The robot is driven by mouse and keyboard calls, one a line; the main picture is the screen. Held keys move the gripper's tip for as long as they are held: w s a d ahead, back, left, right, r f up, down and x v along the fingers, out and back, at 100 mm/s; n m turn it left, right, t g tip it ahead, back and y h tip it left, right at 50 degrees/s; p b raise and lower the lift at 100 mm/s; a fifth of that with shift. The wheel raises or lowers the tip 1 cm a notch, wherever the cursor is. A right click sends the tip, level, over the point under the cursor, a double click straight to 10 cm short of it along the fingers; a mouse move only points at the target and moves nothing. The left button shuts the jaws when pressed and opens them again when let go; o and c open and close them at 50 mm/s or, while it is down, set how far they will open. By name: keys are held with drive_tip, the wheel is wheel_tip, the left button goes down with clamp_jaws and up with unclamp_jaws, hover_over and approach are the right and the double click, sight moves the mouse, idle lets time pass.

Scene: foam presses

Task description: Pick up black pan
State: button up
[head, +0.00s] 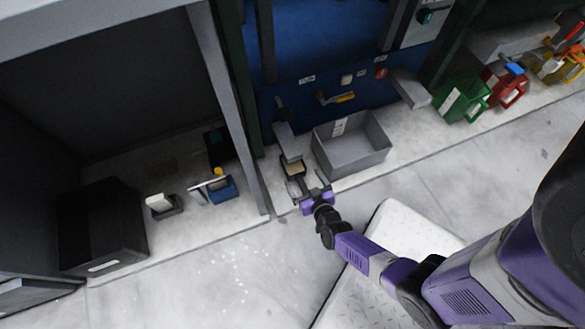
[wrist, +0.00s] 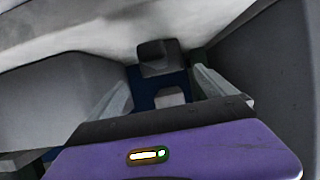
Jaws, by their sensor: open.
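A small black pan (head: 293,174) with a tan inside lies on the pale floor or shelf surface, left of the grey bin. It shows in the head view just beyond my gripper (head: 308,183). My gripper is open, with its fingers pointing toward the pan's near side. Nothing shows held between the fingers. In the wrist view, my two fingers (wrist: 162,90) stand apart with grey and dark blue shapes between them. I cannot make out the pan for certain there. Whether a finger touches the pan cannot be told.
A grey open bin (head: 350,155) stands close to the right of the pan. A green post and a grey beam (head: 235,110) stand to the left. Farther left are a blue container (head: 223,190) and a black crate (head: 103,225). Green (head: 461,98) and red bins are at right.

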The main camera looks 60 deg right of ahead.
sight(298, 174)
drive_tip(key=b+x, duration=0.2)
drive_tip(key=x, duration=0.1)
drive_tip(key=b+x, duration=0.1)
drive_tip(key=x, duration=0.1)
drive_tip(key=shift+w+a+f, duration=0.15)
drive_tip(key=shift+w+f, duration=0.1)
drive_tip(key=shift+f, duration=0.2)
drive_tip(key=shift+c, duration=0.2)
drive_tip(key=shift+r, duration=0.1)
drive_tip(key=c, duration=1.5)
drive_tip(key=shift+c, duration=0.2)
